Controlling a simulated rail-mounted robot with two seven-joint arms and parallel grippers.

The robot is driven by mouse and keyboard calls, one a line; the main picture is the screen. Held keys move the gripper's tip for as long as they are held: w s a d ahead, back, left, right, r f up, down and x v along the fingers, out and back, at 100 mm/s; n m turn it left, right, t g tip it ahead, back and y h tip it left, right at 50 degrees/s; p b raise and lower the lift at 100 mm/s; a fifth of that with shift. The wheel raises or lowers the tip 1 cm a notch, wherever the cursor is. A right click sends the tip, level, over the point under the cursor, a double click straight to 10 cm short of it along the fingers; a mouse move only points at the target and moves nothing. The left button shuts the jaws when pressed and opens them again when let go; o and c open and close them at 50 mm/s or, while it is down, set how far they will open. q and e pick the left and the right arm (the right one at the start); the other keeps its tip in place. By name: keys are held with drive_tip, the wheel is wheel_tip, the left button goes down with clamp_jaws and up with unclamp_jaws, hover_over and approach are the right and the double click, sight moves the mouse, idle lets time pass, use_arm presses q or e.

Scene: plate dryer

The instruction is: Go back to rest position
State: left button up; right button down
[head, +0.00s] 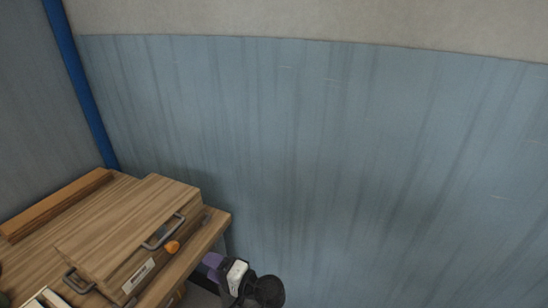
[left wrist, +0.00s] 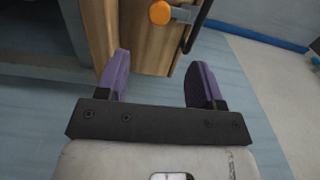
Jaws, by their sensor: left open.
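My left gripper (head: 213,262) is low in the head view, just right of the wooden cabinet's front right corner. In the left wrist view my left gripper (left wrist: 158,68) shows two purple fingers spread wide apart with nothing between them. The wooden cabinet (left wrist: 141,45) with an orange knob (left wrist: 160,12) is beyond the fingertips in that view. From these frames I cannot tell the exact gap between fingers and wood. My right gripper is in neither view.
The cabinet top (head: 225,216) carries a wooden box (head: 132,215) with metal handles and a wooden plank (head: 58,204). An orange knob (head: 172,247) sits by the box's front. A blue wall (head: 350,170) stands behind. The area right of my gripper looks clear.

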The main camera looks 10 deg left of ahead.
use_arm(q)
drive_tip(key=w+d+r+n+t+h, duration=0.2)
drive_tip(key=d+t+h, duration=0.15)
drive_tip(key=h, duration=0.65)
drive_tip(key=s+d+t+h, duration=0.2)
drive_tip(key=s+h, duration=0.5)
drive_tip(key=s, duration=0.2)
drive_tip(key=s+a+f+m+g+p, duration=0.15)
drive_tip(key=s+f, duration=0.35)
drive_tip(key=s, duration=0.5)
drive_tip(key=s+a+f+g, duration=0.1)
drive_tip(key=s+f+g, duration=0.3)
drive_tip(key=s, duration=0.5)
drive_tip(key=s+a+f+g+p, duration=0.1)
drive_tip(key=s+f, duration=0.5)
drive_tip(key=s, duration=0.4)
wheel_tip(320, 180, up, 39)
drive_tip(key=w+p, duration=0.1)
drive_tip(key=p, duration=3.6)
drive_tip(key=shift+d+f+t+h, duration=0.2)
drive_tip(key=shift+t+h, duration=0.1)
drive_tip(key=shift+h, duration=0.1)
